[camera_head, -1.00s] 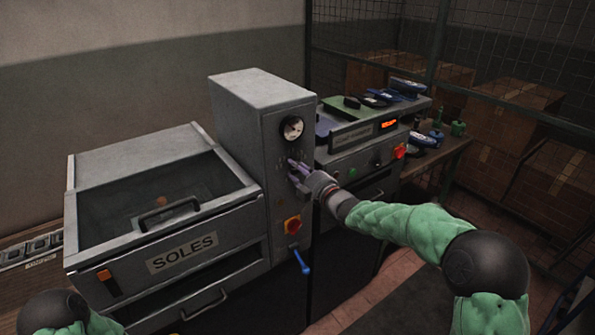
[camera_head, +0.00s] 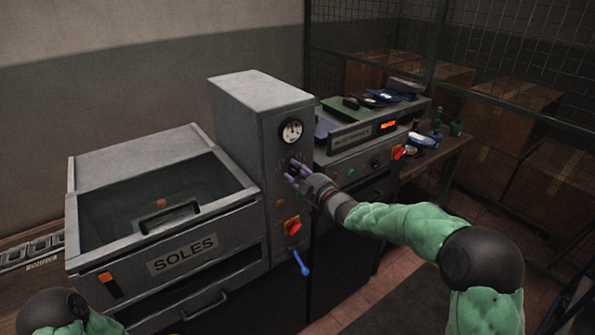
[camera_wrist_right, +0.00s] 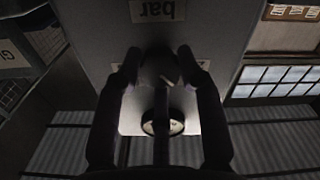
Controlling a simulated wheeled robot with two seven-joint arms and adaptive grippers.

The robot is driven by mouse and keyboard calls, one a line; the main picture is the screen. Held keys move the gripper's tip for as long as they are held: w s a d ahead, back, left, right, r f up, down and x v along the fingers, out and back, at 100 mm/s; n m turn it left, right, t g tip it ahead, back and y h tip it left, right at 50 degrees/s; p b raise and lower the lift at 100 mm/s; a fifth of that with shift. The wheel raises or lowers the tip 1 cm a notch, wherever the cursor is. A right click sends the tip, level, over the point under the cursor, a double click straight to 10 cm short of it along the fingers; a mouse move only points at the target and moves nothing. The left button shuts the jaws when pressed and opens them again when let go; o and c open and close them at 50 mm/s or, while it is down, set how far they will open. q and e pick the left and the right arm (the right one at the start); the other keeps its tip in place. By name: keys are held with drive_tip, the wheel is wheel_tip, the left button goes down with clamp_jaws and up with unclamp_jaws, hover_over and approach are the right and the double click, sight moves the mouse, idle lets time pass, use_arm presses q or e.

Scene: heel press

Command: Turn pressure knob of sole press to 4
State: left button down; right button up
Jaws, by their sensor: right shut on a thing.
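The sole press (camera_head: 262,150) is a grey machine marked SOLES with a control column. Its pressure knob (camera_wrist_right: 158,68) is dark and shows between my right fingers in the right wrist view. My right gripper (camera_head: 292,172) reaches the column's front from the right and is shut on the knob; the fingers hide much of it. The knob's setting cannot be read. A round pressure gauge (camera_head: 291,131) sits just above the gripper; its reading is too small to tell. My left gripper is out of view.
A red-and-yellow switch (camera_head: 292,226) and a blue lever (camera_head: 300,262) are below the gripper on the column. A second grey machine (camera_head: 350,145) with an orange display stands right behind it. Boxes (camera_head: 500,120) stand behind wire mesh.

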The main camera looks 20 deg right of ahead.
drive_tip(key=m, duration=0.1)
drive_tip(key=m+p, duration=0.1)
drive_tip(key=m, duration=0.2)
drive_tip(key=shift+r+m+p, duration=0.25)
drive_tip(key=shift+m+p, duration=0.05)
drive_tip(key=shift+w+r+m+p, duration=0.1)
drive_tip(key=shift+m+p, duration=0.55)
drive_tip(key=shift+m, duration=1.15)
drive_tip(key=shift+d+r, duration=0.1)
drive_tip(key=o, duration=1.1)
drive_tip(key=shift+f, duration=0.2)
